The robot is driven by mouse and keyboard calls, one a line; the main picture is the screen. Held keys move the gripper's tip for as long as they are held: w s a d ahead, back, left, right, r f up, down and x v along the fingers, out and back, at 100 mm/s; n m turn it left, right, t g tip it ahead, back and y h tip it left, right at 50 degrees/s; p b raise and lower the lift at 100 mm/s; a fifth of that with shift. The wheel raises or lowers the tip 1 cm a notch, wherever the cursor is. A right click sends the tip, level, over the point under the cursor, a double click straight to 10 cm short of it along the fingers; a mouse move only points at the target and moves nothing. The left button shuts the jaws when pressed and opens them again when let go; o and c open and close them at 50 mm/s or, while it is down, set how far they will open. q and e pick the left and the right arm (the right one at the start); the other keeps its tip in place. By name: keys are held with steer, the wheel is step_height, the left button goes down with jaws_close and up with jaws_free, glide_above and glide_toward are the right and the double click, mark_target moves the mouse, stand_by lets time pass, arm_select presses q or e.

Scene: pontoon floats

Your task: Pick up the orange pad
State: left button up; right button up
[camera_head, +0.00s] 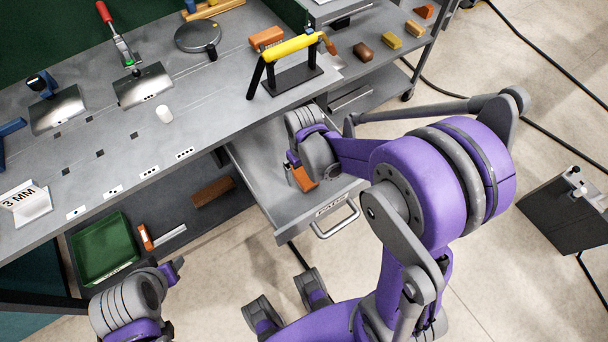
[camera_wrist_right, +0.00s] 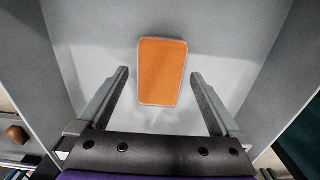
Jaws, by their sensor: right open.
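The orange pad (camera_wrist_right: 162,72) lies flat on the grey floor of the open drawer (camera_head: 250,157). In the right wrist view it is upright in the picture, centred ahead of my fingers. In the head view the pad (camera_head: 304,179) shows partly, beside my right wrist. My right gripper (camera_wrist_right: 160,78) is open and empty, one finger toward each side of the pad, with gaps on both sides. In the head view my right gripper (camera_head: 297,178) is inside the drawer, its fingers largely hidden. My left gripper (camera_head: 172,275) is at the lower left, away from the drawer; its jaws are unclear.
The drawer's walls and front handle (camera_head: 337,222) surround my right gripper. The grey workbench (camera_head: 110,150) above holds clamps, a white cylinder (camera_head: 164,113) and a yellow-handled tool (camera_head: 292,46). A green bin (camera_head: 105,248) stands on the lower shelf. Several blocks lie on the right-hand bench.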

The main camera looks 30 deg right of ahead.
mark_target(304, 174)
steer(key=c, duration=1.5)
step_height(304, 174, up, 10)
steer(key=shift+p, duration=0.75)
